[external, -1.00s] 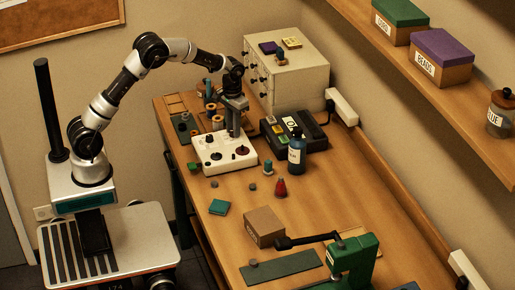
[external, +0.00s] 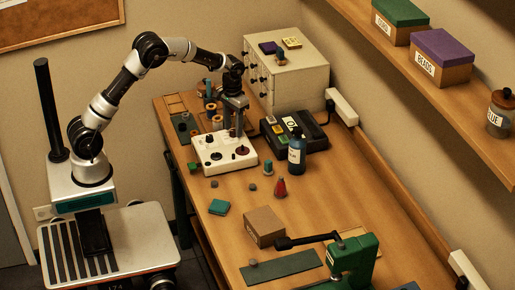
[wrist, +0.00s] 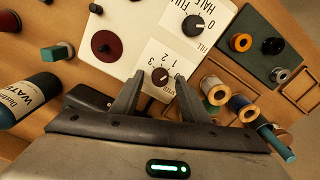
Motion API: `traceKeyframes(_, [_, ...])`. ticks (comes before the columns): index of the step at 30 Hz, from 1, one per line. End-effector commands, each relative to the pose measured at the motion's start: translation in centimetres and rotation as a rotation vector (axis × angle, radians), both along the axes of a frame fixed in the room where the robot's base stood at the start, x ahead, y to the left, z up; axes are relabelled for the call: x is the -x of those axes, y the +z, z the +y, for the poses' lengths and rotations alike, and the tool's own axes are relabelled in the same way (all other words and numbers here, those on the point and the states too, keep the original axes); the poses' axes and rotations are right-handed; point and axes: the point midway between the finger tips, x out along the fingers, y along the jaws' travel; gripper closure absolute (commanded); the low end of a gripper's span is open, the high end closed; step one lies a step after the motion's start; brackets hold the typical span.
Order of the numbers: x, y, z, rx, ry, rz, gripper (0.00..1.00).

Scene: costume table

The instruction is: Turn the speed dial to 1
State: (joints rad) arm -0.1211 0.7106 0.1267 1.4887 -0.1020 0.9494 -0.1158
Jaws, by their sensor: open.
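The speed dial (wrist: 160,76) is a small dark knob on a white panel, with the numerals 1, 2 and 3 printed around its far side. I cannot tell which numeral its pointer faces. The white control box (external: 212,165) stands on the bench in the external view. My gripper (wrist: 159,82) is open over the box. Its fingertips are on either side of the dial, one left and one right. I cannot tell if they touch it. A larger black fill dial (wrist: 193,25), marked 0, HALF and FULL, sits farther up the panel.
A dark red disc (wrist: 106,45) is left of the dial panel. A dark blue bottle (external: 297,155) and a black device (external: 305,140) stand right of the box. Thread spools (wrist: 214,90) are close to the right finger.

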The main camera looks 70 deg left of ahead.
Motion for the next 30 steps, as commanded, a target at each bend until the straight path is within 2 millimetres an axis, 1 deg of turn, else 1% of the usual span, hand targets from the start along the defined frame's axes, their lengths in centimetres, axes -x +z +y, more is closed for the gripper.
traceKeyframes(5, [-0.2, 3.4, 0.0, -0.002, 0.0, -0.007, 0.59])
traceKeyframes(12, [-0.1, 9.4, 0.0, -0.002, 0.0, -0.007, 0.59])
traceKeyframes(18, [-0.1, 13.7, 0.0, -0.002, 0.0, -0.005, 0.59])
traceKeyframes(21, [-0.1, 15.2, 0.0, -0.001, 0.0, -0.003, 0.59])
traceKeyframes(24, [-0.1, 16.2, 0.0, -0.001, 0.0, -0.003, 0.59])
traceKeyframes(30, [0.0, 16.8, 0.0, -0.001, 0.0, -0.002, 0.59])
